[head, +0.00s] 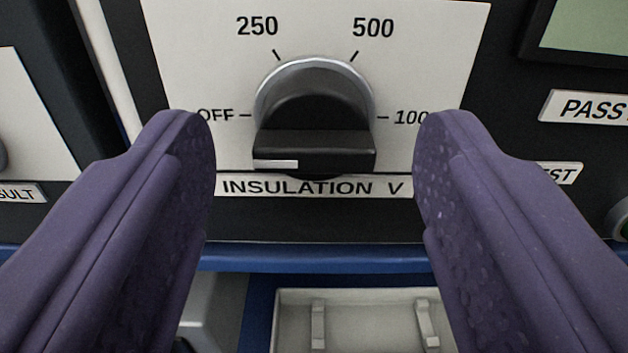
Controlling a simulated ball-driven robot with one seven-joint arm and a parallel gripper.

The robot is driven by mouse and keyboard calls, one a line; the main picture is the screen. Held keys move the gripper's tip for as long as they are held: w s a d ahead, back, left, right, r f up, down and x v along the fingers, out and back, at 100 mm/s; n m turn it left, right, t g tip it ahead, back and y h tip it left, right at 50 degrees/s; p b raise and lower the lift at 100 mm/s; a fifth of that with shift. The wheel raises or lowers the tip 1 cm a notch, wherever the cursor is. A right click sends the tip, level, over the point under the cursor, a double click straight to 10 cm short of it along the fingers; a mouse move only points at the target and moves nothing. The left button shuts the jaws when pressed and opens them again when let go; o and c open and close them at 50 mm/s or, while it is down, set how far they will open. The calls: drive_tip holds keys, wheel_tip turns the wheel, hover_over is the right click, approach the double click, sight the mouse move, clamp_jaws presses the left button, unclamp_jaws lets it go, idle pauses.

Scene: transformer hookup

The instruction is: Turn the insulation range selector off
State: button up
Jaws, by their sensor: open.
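The plate is marked OFF at the left, 250 and 500 above, and a number starting 100 at the right, partly hidden by a finger. The knob's bar lies level, and the white line on it is at its left end, on the OFF side. A label below reads INSULATION V. My gripper (315,135) is open, with one purple finger at each side of the knob; the knob appears between them, and I see no contact.
A blue edge (320,258) runs below the panel, with a pale tray (365,300) under it. A greenish screen (588,28) and a label starting PASS (588,107) are at the right. Another white plate (32,120) is at the left.

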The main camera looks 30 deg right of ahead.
drive_tip(key=p+v, duration=0.1)
drive_tip(key=v, duration=0.6)
drive_tip(key=shift+s, duration=0.3)
drive_tip(key=shift+a, duration=0.15)
drive_tip(key=w+a+r+n+t+y, duration=0.1)
drive_tip(key=w+a+r+n+y, duration=0.2)
drive_tip(key=a+r, duration=0.45)
drive_tip(key=w+a+r+y, duration=0.2)
drive_tip(key=w+a+r, duration=0.3)
drive_tip(key=r, duration=0.6)
drive_tip(key=s+a+r+n+y, duration=0.1)
drive_tip(key=s+a+r+y, duration=0.1)
drive_tip(key=s+a+r, duration=0.2)
drive_tip(key=s+a+r+n+y, duration=0.2)
drive_tip(key=s+a+r, duration=0.2)
drive_tip(key=a+r, duration=0.7)
drive_tip(key=shift+s+r+g+y, duration=0.3)
drive_tip(key=shift+s+r+g, duration=0.1)
drive_tip(key=shift+r, duration=0.2)
drive_tip(key=shift+a, duration=0.1)
